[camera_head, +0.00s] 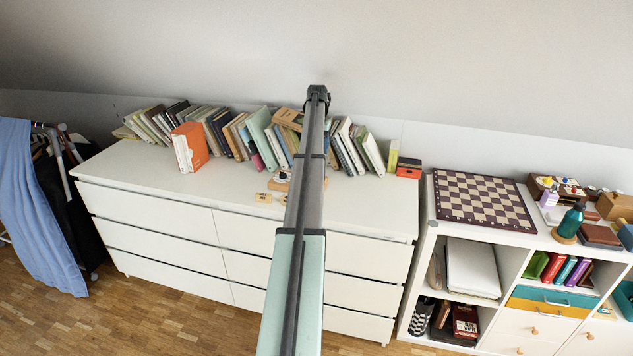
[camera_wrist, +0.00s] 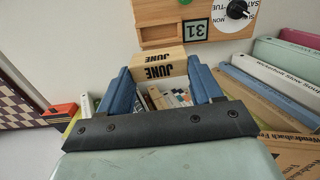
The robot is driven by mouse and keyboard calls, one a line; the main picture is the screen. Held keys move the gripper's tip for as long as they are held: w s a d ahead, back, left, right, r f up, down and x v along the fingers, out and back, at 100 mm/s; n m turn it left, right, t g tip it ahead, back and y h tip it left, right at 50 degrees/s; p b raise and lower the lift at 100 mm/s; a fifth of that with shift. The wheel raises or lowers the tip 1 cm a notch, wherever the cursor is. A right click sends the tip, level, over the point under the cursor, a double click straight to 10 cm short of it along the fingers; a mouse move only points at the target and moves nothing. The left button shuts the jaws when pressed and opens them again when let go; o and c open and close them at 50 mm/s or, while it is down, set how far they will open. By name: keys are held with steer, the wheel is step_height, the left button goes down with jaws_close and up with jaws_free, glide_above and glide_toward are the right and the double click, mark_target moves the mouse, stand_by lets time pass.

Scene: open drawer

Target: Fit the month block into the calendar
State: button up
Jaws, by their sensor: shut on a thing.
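My gripper (camera_wrist: 158,70) is shut on the wooden month block (camera_wrist: 158,60), which reads JUNE on two faces, upside down in the wrist view. Its blue fingers grip the block from both sides. The wooden calendar (camera_wrist: 172,15) is at the top of the wrist view, with a 31 block and a round weekday dial. The month block is close to the calendar's near edge and appears outside it; whether they touch I cannot tell. In the head view the calendar (camera_head: 279,184) is partly hidden by my arm, and my gripper is not visible there.
Two loose wooden blocks (camera_head: 263,197) lie on the white dresser (camera_head: 150,180) near the calendar. A row of books (camera_head: 215,135) stands along the back. A chessboard (camera_head: 480,200) lies on the shelf unit to the right. The dresser's left front is clear.

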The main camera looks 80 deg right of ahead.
steer(key=shift+a+f, duration=0.15)
steer(key=shift+f, duration=0.1)
steer(key=shift+m, duration=0.3)
steer(key=shift+f, duration=4.75)
steer(key=shift+f, duration=0.15)
steer(key=o, duration=1)
step_height(320, 180, up, 12)
steer(key=shift+r, duration=0.2)
